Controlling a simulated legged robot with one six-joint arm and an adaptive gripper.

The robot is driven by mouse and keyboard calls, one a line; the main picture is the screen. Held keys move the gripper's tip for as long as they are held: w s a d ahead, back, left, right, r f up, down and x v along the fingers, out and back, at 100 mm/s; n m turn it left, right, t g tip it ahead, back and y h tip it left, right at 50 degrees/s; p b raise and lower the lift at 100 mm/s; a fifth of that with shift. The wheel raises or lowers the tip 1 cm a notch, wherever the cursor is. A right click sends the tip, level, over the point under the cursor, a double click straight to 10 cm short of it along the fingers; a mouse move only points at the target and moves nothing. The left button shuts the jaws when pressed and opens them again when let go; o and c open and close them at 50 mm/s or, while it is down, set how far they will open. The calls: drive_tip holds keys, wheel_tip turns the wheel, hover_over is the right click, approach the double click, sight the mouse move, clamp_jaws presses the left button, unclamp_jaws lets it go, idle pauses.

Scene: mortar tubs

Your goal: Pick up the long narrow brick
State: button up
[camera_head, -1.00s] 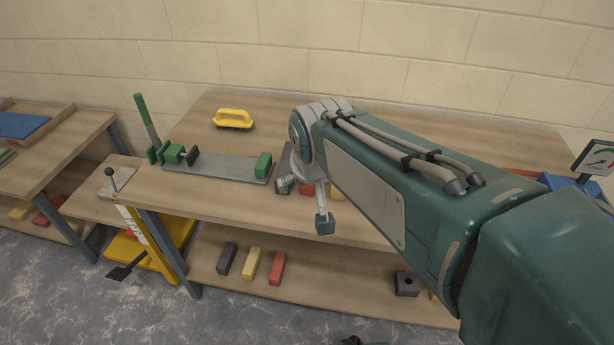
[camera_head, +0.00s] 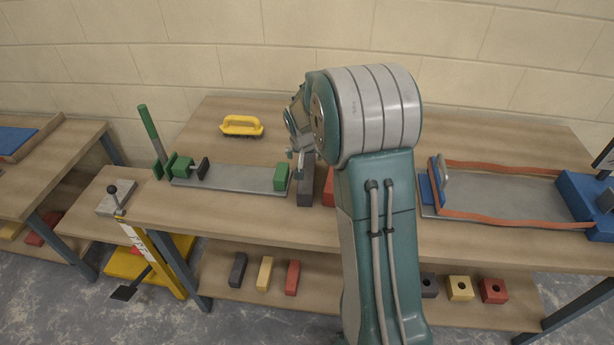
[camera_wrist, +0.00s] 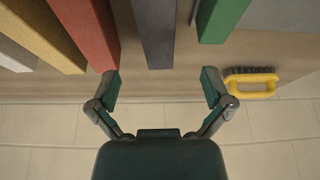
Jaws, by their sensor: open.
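A row of bricks lies on the bench top, partly hidden by my arm in the head view. A dark grey brick (camera_head: 305,192) is at its left end, with a red brick (camera_head: 328,188) beside it. In the wrist view the dark grey brick (camera_wrist: 155,32) runs up between the lines of my fingers, with the red brick (camera_wrist: 86,30) and a yellow brick (camera_wrist: 40,32) to its left. Which is the longest, I cannot tell. My gripper (camera_wrist: 162,87) is open and empty, its fingertips just short of the grey brick's near end. In the head view my gripper (camera_head: 300,160) is just above that brick.
A green clamp block (camera_head: 281,176) on a grey plate (camera_head: 235,178) stands close to the grey brick. A yellow-handled brush (camera_head: 241,125) lies behind. A blue fixture with an orange band (camera_head: 500,213) is at right. More bricks (camera_head: 265,273) lie on the lower shelf.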

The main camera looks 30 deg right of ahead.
sight(307, 170)
drive_tip(key=x, duration=0.4)
drive_tip(key=shift+a, duration=0.15)
drive_tip(key=x, duration=0.6)
drive_tip(key=shift+s, duration=0.4)
drive_tip(key=shift+c, duration=0.3)
drive_tip(key=c, duration=1.3)
